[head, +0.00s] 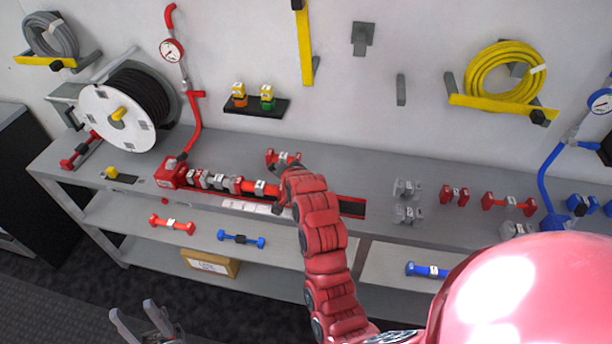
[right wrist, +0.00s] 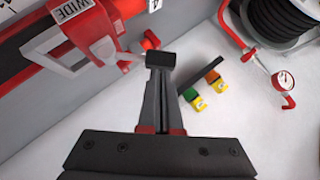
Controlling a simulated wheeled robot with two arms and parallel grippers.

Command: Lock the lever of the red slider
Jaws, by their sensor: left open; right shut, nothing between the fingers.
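The red slider (head: 245,185) sits on the rail on the bench, with grey and red blocks to its left. In the right wrist view a red frame labelled WIDE (right wrist: 72,12) fills the upper left, with a pale lever-like part (right wrist: 128,55) beside it. My right gripper (right wrist: 160,60) is shut and empty, its tips close to that part; I cannot tell whether they touch. In the head view my red right arm reaches the rail, and its wrist hides most of the right gripper (head: 283,170). My left gripper (head: 136,312) is open and empty, low in front of the bench.
A hose reel (head: 115,115) stands at the bench's left end. A small black shelf (head: 257,108) with two yellow-topped bottles is on the wall behind the rail. Red and grey fittings (head: 454,195) lie to the right. The lower shelf holds a box (head: 210,264).

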